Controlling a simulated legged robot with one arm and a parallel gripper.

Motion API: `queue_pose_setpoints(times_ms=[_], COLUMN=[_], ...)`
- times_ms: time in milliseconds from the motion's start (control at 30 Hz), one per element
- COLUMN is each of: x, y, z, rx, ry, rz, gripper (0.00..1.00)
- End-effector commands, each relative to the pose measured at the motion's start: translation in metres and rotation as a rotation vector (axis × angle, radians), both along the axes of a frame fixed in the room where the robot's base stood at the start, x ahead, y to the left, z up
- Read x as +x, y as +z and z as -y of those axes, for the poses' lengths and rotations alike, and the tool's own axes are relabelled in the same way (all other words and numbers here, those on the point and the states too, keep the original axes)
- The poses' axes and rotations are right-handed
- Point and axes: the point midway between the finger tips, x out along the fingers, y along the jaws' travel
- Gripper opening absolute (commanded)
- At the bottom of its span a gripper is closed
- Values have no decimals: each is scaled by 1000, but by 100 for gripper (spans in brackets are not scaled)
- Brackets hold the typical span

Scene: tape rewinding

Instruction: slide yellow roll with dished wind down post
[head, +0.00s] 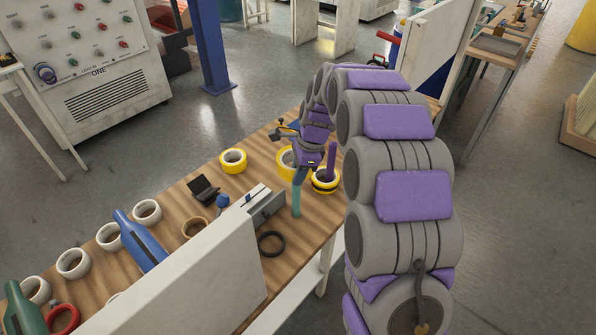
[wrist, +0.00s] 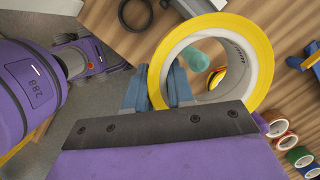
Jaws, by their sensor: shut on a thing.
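My gripper (wrist: 156,90) has its blue fingers shut on one side wall of a yellow roll (wrist: 265,60) with a pale inner core, one finger inside the hole. In the head view the held yellow roll (head: 284,161) is partly hidden by my gripper (head: 304,170). A teal post (head: 297,200) stands upright on the bench just below and in front of it. In the wrist view the teal post (wrist: 205,52) shows inside the roll's hole. I cannot tell whether its tip passes through the roll. The dished wind is not clear.
A yellow-and-black roll (head: 326,187) sits around a purple post (head: 332,155) close on the right. Another yellow roll (head: 232,169) lies on the wooden bench (head: 215,185) to the left. A black ring (head: 271,244) lies in front. A white panel (head: 190,280) borders the near side.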

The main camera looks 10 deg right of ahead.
Motion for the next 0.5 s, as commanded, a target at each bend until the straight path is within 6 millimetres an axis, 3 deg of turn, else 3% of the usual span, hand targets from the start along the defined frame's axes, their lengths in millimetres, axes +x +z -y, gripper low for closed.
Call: queue_pose_setpoints(times_ms=[500], x=[-1], y=[-47], z=[0], rx=[1], ry=[0], rz=[-3], gripper=[0])
